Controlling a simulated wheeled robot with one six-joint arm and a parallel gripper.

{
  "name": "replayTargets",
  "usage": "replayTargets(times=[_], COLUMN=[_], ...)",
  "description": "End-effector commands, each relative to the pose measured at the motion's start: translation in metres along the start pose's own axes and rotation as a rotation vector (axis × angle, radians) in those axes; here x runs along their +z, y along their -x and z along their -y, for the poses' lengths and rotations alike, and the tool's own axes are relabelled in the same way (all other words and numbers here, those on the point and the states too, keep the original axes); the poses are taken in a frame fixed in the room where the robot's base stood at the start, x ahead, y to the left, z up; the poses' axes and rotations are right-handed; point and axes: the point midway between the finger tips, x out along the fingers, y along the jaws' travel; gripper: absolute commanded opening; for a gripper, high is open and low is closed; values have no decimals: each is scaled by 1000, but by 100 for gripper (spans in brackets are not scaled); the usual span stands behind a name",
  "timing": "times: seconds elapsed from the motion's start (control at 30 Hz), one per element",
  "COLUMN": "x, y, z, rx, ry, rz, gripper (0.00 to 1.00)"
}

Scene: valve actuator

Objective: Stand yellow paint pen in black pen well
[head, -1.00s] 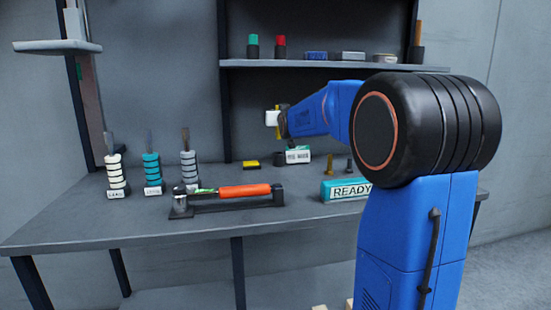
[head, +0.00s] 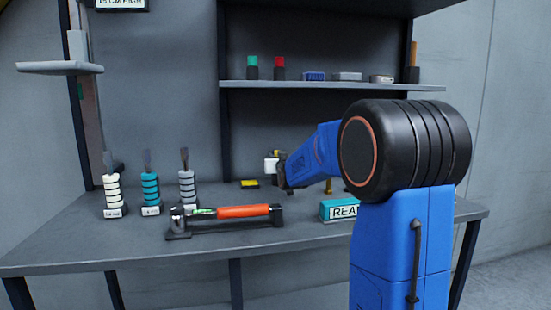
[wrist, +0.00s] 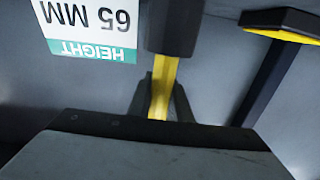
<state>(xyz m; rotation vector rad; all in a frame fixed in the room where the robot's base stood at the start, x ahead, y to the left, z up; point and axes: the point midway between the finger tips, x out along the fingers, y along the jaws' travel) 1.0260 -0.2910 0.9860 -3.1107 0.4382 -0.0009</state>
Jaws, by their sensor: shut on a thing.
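The yellow paint pen (wrist: 162,90) is between the fingers of my gripper (wrist: 161,105), which is shut on it. In the upside-down wrist view, the pen's yellow shaft runs up to a dark cylinder (wrist: 172,28), which looks like the black pen well. I cannot tell whether the pen is inside it or only in line with it. In the head view, my gripper (head: 280,172) is low over the back of the bench. A bit of yellow (head: 275,153) shows above it. The arm hides the well there.
A white "65 MM HEIGHT" label (wrist: 90,25) is beside the dark cylinder. A yellow-topped black block (head: 249,184) lies to the gripper's left. An orange-handled tool (head: 244,211) and a teal READY sign (head: 338,208) are in front. A shelf (head: 320,87) spans above.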

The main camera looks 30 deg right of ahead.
Motion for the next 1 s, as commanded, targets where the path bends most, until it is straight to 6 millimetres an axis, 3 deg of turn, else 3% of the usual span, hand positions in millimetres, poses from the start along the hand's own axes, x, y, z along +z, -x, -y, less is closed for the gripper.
replayTargets(times=[0.2,0.23,0.3,0.67,1.0], x=[2,2,2,-1,-1], y=[0,0,0,1,48], z=[0,0,0,0,0], rx=[0,0,0,0,0], ry=[0,0,0,0,0], rz=[0,0,0,0,0], gripper=[0,23,37,37,37])
